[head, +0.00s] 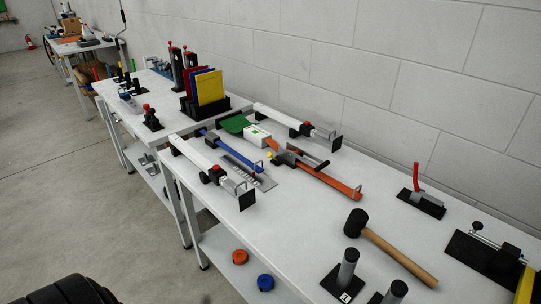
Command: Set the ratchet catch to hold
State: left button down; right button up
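On the near white table, an orange bar (335,183) carries a grey block and lever with a yellow knob (268,155). Beside it, a blue bar (238,155) runs towards a flat grey plate with dark markings (244,178). I cannot tell for sure which of these parts is the ratchet catch, or how it is set. A red upright lever (416,176) on a black base stands farther right. Neither of my grippers is in view.
White clamp bars (200,155) flank the blue and orange bars. A rack of coloured panels (208,88) stands behind; floor is free at left.

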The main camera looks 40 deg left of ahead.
aim_at(269, 154)
jog(key=j+z, duration=0.1)
jog(key=j, duration=0.9)
jog(key=k+j+z, duration=0.1)
jog(key=j, duration=0.85)
